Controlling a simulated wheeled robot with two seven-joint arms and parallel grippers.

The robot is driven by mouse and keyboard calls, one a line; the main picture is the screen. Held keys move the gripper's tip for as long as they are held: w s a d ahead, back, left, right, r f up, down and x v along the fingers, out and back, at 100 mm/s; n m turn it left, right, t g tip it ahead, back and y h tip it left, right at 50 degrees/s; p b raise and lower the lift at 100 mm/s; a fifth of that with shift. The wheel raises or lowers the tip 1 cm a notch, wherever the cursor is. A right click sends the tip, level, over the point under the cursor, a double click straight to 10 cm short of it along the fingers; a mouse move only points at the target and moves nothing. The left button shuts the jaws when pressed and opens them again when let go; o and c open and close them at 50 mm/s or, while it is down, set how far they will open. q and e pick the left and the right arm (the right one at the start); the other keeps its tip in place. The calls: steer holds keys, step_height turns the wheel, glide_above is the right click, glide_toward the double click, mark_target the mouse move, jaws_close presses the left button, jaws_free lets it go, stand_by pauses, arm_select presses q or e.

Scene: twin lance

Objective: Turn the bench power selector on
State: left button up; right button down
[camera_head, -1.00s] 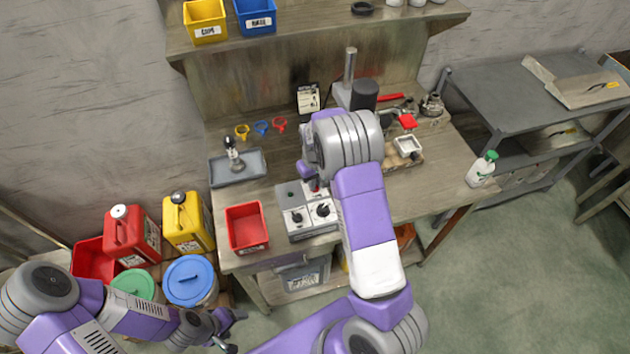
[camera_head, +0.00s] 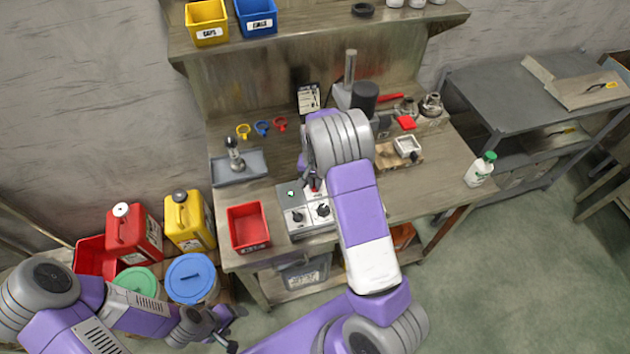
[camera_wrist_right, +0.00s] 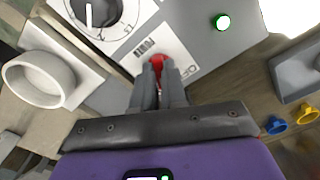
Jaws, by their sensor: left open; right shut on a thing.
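The grey bench power box (camera_head: 284,201) sits on the workbench, with two black dials on white plates and a lamp (camera_head: 291,193). In the right wrist view the lamp (camera_wrist_right: 221,21) glows bright green. The red selector handle (camera_wrist_right: 160,62) stands by a white label on the box. My right gripper (camera_wrist_right: 158,85) is shut on this handle, and its fingers hide part of it. In the head view my right gripper (camera_head: 313,185) is over the box's back right part, partly covered by my own wrist. My left gripper (camera_head: 232,328) is open and empty, low in front of the bench.
A red bin (camera_head: 249,228) stands left of the box, and a grey tray (camera_head: 240,167) lies behind it. A wooden block with a white square cup (camera_head: 407,145) is to the right. Fuel cans and lidded drums stand on the floor at left.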

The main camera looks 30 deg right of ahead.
stand_by(0.5)
steer(key=c, duration=1.2)
jaws_free()
step_height(320, 180, up, 8)
steer(key=shift+f, duration=0.15)
